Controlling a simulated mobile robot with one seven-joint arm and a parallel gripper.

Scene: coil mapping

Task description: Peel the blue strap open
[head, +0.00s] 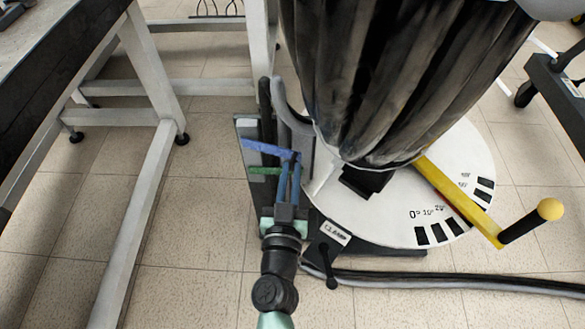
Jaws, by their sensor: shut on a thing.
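The blue strap (262,148) runs from the left edge of an upright grey holder (245,128) to the right, tilting slightly down. My gripper (292,158) reaches up from below and is shut on the strap at its right end. The fingertips are small here, and the exact grip is hard to make out. The strap's left end still lies against the holder; whether any of it has lifted cannot be told.
A green strap (265,171) lies just below the blue one. Right stand a large black draped body, a white dial plate (465,150), a yellow crank (455,192) and a lever labelled CLAMP (335,232). A table frame (150,70) stands left. A cable (450,282) crosses the floor.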

